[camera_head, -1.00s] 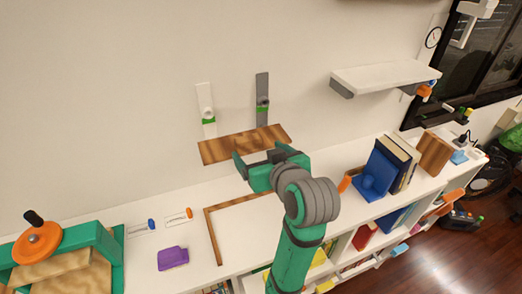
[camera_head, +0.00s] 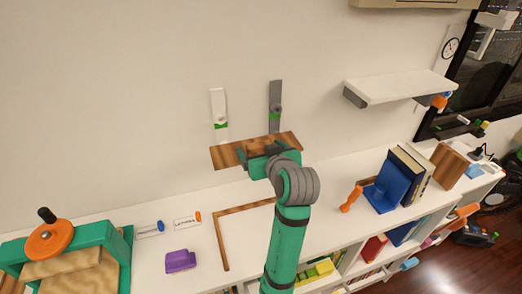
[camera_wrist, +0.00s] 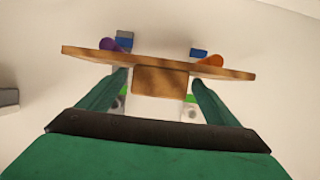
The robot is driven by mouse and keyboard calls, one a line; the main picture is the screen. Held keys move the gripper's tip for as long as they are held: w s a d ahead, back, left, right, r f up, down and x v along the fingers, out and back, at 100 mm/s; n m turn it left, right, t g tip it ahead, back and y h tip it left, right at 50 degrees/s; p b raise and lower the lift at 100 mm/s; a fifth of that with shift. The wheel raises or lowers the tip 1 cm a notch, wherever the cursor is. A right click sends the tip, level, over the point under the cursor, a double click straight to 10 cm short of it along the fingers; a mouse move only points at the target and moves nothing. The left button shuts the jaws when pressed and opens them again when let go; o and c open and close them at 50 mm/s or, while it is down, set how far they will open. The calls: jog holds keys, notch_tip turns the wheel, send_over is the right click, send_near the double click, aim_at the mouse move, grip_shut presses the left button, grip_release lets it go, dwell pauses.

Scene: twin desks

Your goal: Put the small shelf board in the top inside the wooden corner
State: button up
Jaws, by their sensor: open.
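The small shelf board (camera_head: 226,158) is a striped brown wooden plank at the wall, in front of two upright wall brackets. In the wrist view the board (camera_wrist: 95,53) spans the middle, with a wooden block (camera_wrist: 160,82) on its near side. My gripper (camera_head: 256,160) is at the board in the head view and covers part of it. In the wrist view my gripper (camera_wrist: 160,88) is open, its green fingers on either side of the block; contact cannot be told. The wooden corner (camera_head: 223,243) is a thin L-shaped strip lying on the white desk top.
A purple block (camera_head: 180,261) lies left of the corner, near small labels. A green and orange clamp-like device (camera_head: 80,238) stands at far left. A white wall shelf (camera_head: 400,87), a blue bookend (camera_head: 388,185) and books are at right. The desk inside the corner is clear.

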jog(key=c, duration=1.3)
jog(key=shift+r, duration=0.45)
